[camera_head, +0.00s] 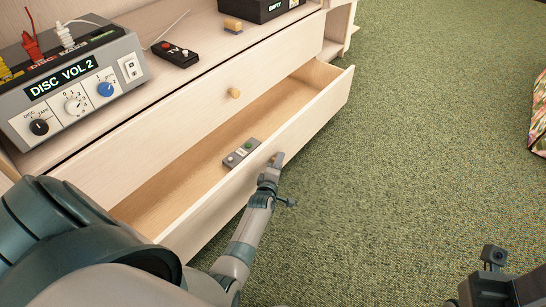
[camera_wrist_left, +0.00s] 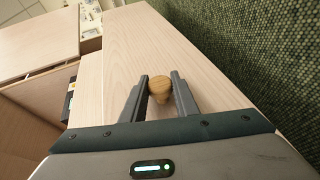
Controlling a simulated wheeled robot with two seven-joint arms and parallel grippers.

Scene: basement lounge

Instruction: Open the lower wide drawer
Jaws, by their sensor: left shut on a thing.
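The lower wide drawer (camera_head: 325,101) is pulled out of the pale wooden cabinet, and its inside shows in the head view. My left gripper (camera_head: 275,163) is at the outer face of its front panel. In the left wrist view my left gripper (camera_wrist_left: 160,92) has its fingers on either side of a round wooden knob (camera_wrist_left: 159,86), shut on it. In the head view the knob is hidden by the gripper. Part of my right gripper (camera_head: 493,272) shows at the bottom right, and its fingers cannot be made out clearly.
A small grey remote (camera_head: 241,152) lies in the open drawer. The closed upper drawer has a wooden knob (camera_head: 234,93).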

